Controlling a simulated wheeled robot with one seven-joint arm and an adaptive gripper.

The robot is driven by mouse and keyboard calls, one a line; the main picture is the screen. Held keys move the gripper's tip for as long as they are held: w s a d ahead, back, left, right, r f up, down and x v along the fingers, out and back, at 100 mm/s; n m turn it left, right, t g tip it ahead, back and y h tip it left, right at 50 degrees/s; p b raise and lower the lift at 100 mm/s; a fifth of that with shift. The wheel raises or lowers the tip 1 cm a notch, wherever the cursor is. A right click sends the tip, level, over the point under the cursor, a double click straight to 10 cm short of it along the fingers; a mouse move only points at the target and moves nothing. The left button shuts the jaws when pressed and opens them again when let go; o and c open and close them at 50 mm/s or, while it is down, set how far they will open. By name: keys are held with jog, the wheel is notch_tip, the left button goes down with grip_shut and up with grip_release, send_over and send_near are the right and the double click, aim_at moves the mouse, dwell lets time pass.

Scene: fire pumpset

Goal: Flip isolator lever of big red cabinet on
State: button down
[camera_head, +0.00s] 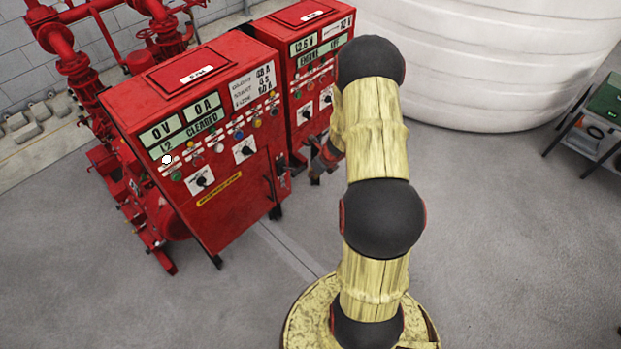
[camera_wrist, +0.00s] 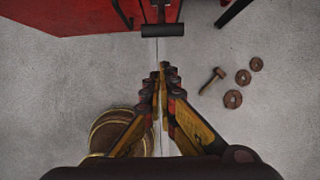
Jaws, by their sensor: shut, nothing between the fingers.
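The big red cabinet (camera_head: 225,195) stands left of centre in the head view, with displays, knobs and lamps on its sloped panel. Its isolator lever (camera_head: 272,178) is a dark handle on the right part of the front. In the wrist view, a dark lever with a black crossbar grip (camera_wrist: 162,30) sticks out from the red cabinet (camera_wrist: 60,14) at the top. My gripper (camera_wrist: 163,68) is shut and empty, its tips a little below the grip in the picture and apart from it. In the head view my gripper (camera_head: 325,158) is partly hidden by my arm, right of the cabinet.
A second red cabinet (camera_head: 308,72) stands close behind, to the right. Red pump pipes (camera_head: 60,45) are at left, and a large white tank (camera_head: 480,60) is at the back. A dark stand (camera_head: 585,130) is at right. A rusty bolt (camera_wrist: 212,80) and three rings show over the grey floor.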

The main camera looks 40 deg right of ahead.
jog(key=shift+v, duration=1.25)
jog(key=shift+w+r, duration=0.1)
jog(key=s+a+r+n+b, duration=0.6)
jog(key=a+r+n, duration=0.1)
jog(key=a+n, duration=0.4)
jog(key=s+a+r+n+b, duration=0.6)
jog(key=a+n, duration=0.4)
jog(key=n, duration=0.2)
jog(key=s+a+r+n+t+b, duration=0.1)
jog(key=s+a+r+n+b, duration=0.5)
jog(key=a+n, duration=0.5)
notch_tip(320, 180, up, 2)
jog(key=shift+s+a+r+n, duration=0.1)
jog(key=shift+s+a+n, duration=0.25)
jog(key=shift+s+n, duration=0.5)
